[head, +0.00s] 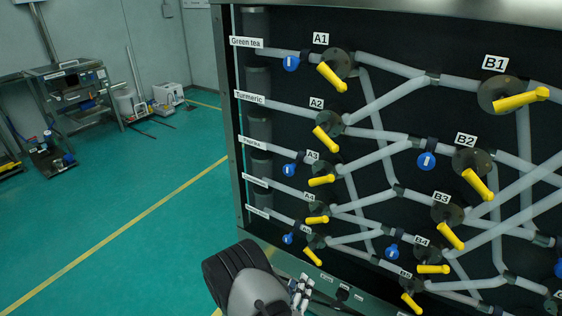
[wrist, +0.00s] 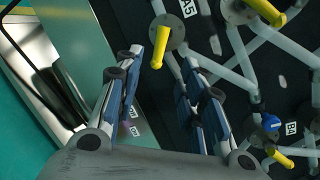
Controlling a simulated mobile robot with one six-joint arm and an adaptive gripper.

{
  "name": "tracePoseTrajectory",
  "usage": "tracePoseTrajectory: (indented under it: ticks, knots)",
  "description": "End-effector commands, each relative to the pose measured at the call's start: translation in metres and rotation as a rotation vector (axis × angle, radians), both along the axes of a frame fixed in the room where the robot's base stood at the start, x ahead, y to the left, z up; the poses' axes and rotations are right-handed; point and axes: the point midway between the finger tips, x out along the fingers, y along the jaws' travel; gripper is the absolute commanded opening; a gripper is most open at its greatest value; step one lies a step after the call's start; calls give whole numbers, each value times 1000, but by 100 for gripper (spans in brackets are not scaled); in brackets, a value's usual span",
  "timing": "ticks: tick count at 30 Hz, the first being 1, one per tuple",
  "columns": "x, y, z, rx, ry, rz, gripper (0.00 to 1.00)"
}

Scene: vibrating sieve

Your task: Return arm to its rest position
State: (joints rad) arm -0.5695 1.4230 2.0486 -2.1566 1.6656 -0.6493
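My gripper (head: 300,293) shows at the bottom of the head view, low in front of the pipe panel, with its fingers small and partly cut off. In the wrist view its two blue-and-grey fingers (wrist: 162,85) stand apart with nothing between them. Beyond the fingers, the yellow-handled A5 valve (wrist: 168,32) shows near the top of the wrist view. It also shows in the head view (head: 316,241), above and behind the gripper. I cannot tell the exact distance between the fingers and the panel.
The black panel (head: 290,134) carries grey pipes, yellow-handled valves such as A1 (head: 337,65) and B1 (head: 500,95), and blue tags. Open green floor (head: 120,220) lies to the left. A metal bench (head: 75,90) stands far back left.

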Motion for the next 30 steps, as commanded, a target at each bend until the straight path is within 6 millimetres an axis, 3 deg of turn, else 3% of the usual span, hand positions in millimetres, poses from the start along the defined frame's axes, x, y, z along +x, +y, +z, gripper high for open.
tracePoseTrajectory:
  ticks: [2,5,8,11,15,21,26,30]
  knots:
    - [3,-4,8,11,-14,-24,36]
    - [10,-20,38,52,-65,-116,36]
    - [14,-50,87,136,-151,-280,36]
    - [5,-87,139,249,-257,-482,36]
    - [-28,-132,199,432,-411,-758,36]
    - [-97,-173,254,736,-642,-1133,36]
    - [-156,-181,278,1014,-832,-1411,36]
    - [-199,-169,289,1285,-997,-1634,36]
